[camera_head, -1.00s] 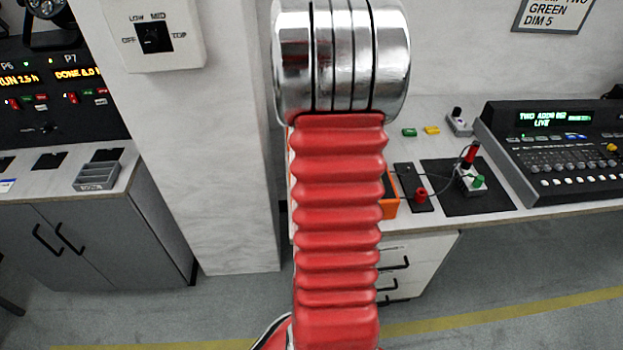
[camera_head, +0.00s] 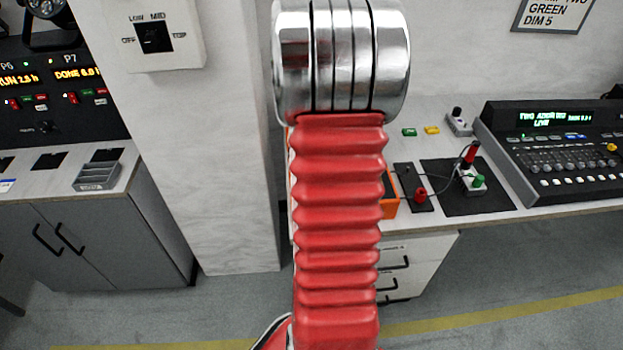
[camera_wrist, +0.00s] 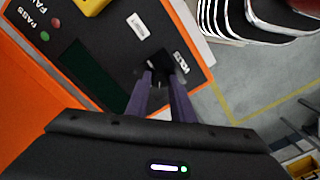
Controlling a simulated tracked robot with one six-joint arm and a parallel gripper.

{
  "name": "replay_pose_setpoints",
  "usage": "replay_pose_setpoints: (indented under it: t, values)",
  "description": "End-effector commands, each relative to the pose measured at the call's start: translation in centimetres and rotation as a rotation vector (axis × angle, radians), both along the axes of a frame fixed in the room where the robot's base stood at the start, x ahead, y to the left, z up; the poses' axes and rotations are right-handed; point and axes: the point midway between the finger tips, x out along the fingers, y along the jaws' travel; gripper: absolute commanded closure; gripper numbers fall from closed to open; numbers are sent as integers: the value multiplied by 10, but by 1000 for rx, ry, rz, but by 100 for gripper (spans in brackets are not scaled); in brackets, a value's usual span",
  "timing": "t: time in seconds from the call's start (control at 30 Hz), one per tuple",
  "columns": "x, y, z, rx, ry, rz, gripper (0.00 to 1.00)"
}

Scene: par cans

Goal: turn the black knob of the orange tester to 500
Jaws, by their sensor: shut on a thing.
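The orange tester (camera_wrist: 30,90) fills the left of the wrist view, with a dark face, a dark screen (camera_wrist: 92,75) and red and green lamps at its upper left. Its black knob (camera_wrist: 160,66) is at the right side of the face, near a "VOLTS" label. My gripper (camera_wrist: 162,74) has its two dark fingers closed around the black knob; the fingers partly hide it, and I cannot read its setting. In the head view only an orange edge of the tester (camera_head: 390,208) shows beside my red arm, which hides the rest; my gripper is hidden there.
On the bench right of the tester are a dark mat (camera_head: 470,200) with red and green plugs, and a mixing console (camera_head: 555,150). Small green (camera_head: 409,132) and yellow (camera_head: 432,129) blocks lie behind. A wall pillar (camera_head: 215,180) stands left of my arm.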

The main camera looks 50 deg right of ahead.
Motion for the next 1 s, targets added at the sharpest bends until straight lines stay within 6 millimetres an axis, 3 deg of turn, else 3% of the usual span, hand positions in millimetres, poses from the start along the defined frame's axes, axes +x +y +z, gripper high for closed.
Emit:
replay_pose_setpoints:
  t: [1.0]
  values:
    - [-4, 1, -3, 2, 10, -966, 100]
